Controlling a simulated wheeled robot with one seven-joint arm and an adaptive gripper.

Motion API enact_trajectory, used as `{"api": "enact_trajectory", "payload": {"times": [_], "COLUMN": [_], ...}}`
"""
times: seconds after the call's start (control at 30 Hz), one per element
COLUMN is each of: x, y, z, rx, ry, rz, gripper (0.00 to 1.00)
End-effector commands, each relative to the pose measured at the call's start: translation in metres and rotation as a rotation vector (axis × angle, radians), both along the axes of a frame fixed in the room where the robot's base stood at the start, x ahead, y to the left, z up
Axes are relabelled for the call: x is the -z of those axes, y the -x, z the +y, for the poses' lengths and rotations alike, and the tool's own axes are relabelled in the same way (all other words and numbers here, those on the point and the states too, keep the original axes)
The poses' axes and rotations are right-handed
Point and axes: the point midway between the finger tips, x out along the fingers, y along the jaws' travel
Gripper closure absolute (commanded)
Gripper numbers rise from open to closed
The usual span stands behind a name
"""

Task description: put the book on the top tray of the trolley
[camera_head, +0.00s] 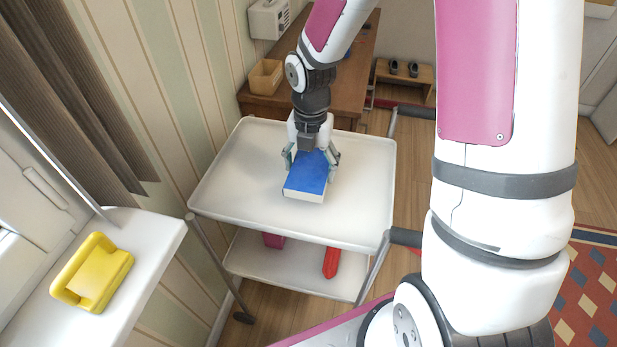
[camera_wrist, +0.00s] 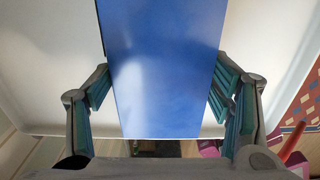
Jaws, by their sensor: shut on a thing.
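The blue book (camera_head: 307,175) is between the fingers of my gripper (camera_head: 311,158), over the white top tray (camera_head: 235,183) of the trolley. In the wrist view the book (camera_wrist: 165,70) fills the middle, with a teal-padded finger of my gripper (camera_wrist: 165,105) on each side. The gripper is shut on the book. The book appears to lie at or just above the tray surface; I cannot tell whether it touches. The rest of the top tray is bare.
The trolley's lower tray (camera_head: 295,271) holds a red object (camera_head: 331,262) and a magenta object (camera_head: 273,240). A yellow object (camera_head: 93,272) sits on a white ledge at left. A wooden desk (camera_head: 345,98) with a basket (camera_head: 266,77) stands behind the trolley.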

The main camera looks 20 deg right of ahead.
Motion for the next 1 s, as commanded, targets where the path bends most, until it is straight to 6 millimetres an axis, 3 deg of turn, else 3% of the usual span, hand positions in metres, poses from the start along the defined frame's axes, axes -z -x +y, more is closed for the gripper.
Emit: {"api": "enact_trajectory", "payload": {"times": [0.37, 0.77, 0.8, 0.87, 1.0], "x": [0.039, 0.044, 0.044, 0.043, 0.043], "y": [0.0, -0.001, 0.0, 0.0, 0.0], "z": [0.001, 0.0, 0.0, 0.0, 0.0], "rx": [-0.001, 0.0, 0.0, 0.0, 0.001], "ry": [0.0, 0.0, 0.0, 0.0, 0.0], "rz": [0.0, -0.002, -0.002, -0.002, -0.002], "gripper": [0.62, 0.62, 0.2, 0.07, 0.07]}}
